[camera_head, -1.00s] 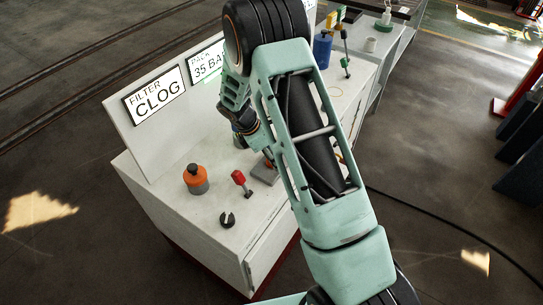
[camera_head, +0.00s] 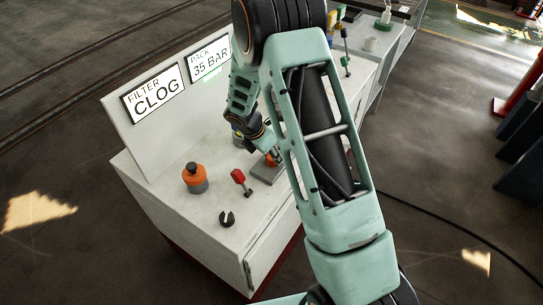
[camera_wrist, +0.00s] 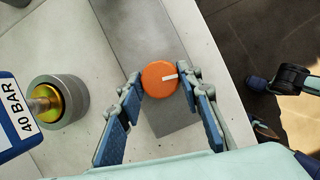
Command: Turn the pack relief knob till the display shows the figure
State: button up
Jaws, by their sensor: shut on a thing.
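An orange round knob (camera_wrist: 160,78) with a white mark sits on a grey plate in the wrist view. The mark points right. My gripper (camera_wrist: 162,79) is shut on the knob, one blue-padded finger on each side. In the head view my gripper (camera_head: 272,153) is at the grey plate (camera_head: 266,173), and my arm hides part of this area. The pack display (camera_head: 210,58) on the upright panel reads "PACK 35 BAR". A tag (camera_wrist: 14,112) reading "40 BAR" shows at the left of the wrist view.
A second display (camera_head: 154,94) reads "FILTER CLOG". An orange-and-black cap (camera_head: 195,178), a red-topped lever (camera_head: 240,180) and a black knob (camera_head: 227,218) stand on the bench top (camera_head: 190,220). A brass-and-grey round fitting (camera_wrist: 58,101) is left of my gripper.

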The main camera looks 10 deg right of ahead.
jog(key=o, duration=1.2)
jog(key=shift+c, duration=0.2)
jog(key=shift+r, duration=0.15)
jog(key=v, duration=1.1)
jog(key=shift+a+r, duration=0.2)
jog(key=shift+r, duration=0.15)
jog(key=shift+s, duration=0.1)
